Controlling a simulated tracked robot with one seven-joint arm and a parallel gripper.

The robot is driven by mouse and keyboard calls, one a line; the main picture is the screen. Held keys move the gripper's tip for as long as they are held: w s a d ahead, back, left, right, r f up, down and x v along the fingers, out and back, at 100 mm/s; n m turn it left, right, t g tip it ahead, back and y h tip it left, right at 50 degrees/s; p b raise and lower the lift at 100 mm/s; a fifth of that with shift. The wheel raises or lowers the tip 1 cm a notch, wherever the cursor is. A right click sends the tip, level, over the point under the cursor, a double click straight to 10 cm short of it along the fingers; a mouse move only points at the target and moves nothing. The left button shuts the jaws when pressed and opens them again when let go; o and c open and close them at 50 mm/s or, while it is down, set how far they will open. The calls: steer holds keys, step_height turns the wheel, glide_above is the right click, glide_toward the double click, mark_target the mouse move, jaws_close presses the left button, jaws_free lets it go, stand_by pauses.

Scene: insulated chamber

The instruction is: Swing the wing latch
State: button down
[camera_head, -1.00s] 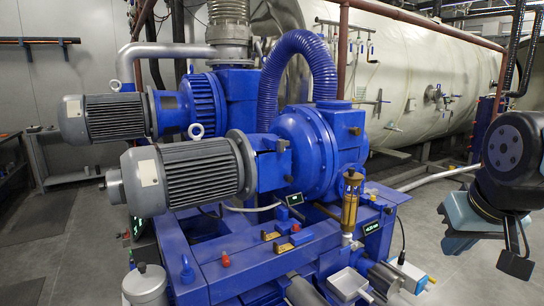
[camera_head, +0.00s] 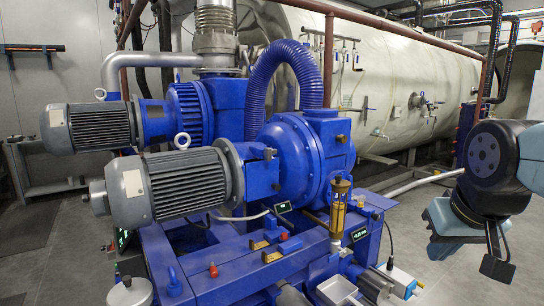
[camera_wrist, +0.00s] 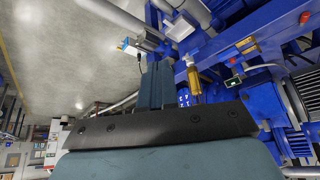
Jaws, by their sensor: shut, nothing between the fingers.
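I cannot make out for sure which part is the wing latch. Another small handle fitting (camera_head: 418,101) is on the tank's side. My gripper (camera_head: 440,249) hangs at the right in the head view, in front of the tank and apart from everything. In the wrist view its teal fingers (camera_wrist: 155,72) are together and empty, with the blue pump frame beyond them.
The blue pump (camera_head: 293,155) with grey motors (camera_head: 175,185) stands on a blue frame (camera_head: 215,262) at centre and left. A brass-and-glass cup (camera_head: 339,207) rises from the frame. A pale pipe (camera_head: 410,186) runs behind.

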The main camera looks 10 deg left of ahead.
mark_target(270, 156)
steer(key=c, duration=1.9)
jaws_free()
